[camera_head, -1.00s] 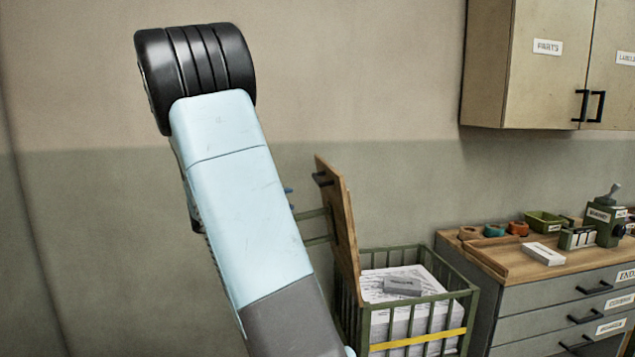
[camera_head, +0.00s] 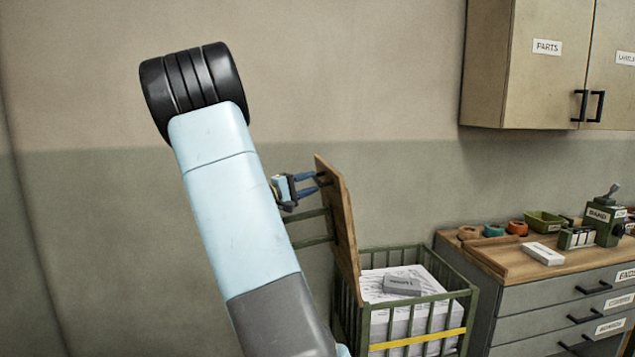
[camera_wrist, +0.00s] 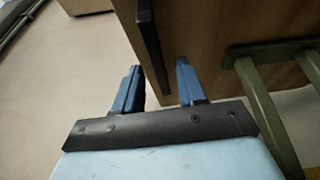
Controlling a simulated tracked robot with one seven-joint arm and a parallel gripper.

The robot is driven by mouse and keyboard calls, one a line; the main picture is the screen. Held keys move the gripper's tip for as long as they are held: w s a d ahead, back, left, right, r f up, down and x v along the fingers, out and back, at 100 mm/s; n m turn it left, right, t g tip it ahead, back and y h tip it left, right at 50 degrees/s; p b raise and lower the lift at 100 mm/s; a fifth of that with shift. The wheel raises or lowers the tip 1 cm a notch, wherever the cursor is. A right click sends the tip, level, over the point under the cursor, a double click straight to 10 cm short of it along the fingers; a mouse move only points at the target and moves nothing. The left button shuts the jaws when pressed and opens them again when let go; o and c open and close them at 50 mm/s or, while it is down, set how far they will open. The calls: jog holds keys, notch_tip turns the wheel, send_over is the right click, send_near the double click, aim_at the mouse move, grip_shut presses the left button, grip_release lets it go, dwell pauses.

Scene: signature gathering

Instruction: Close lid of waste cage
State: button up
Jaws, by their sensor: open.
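The wooden lid (camera_head: 339,215) of the waste cage stands open, tilted steeply up at the cage's left side. The green barred waste cage (camera_head: 464,293) has a yellow strip across its front. My gripper (camera_head: 314,183), with blue fingers, is open at the lid's outer face, near its upper end. The wrist view shows the lid's dark handle bar (camera_wrist: 150,50), its end appearing between my open fingers (camera_wrist: 159,66). The lid's brown face (camera_wrist: 210,30) fills the upper right there. I cannot tell whether the fingers touch the handle.
Papers (camera_head: 427,272) and a small grey box (camera_head: 401,286) lie in the cage. A drawer bench (camera_head: 520,287) with several items stands to the right, below a wall cabinet (camera_head: 537,80). Green support bars (camera_wrist: 262,100) run beside my gripper. The wall left of my arm is clear.

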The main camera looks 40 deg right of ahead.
aim_at(317, 178)
jog(key=shift+x, duration=1.6)
jog(key=shift+c, duration=0.2)
grip_shut()
jog(key=shift+s+d, duration=0.1)
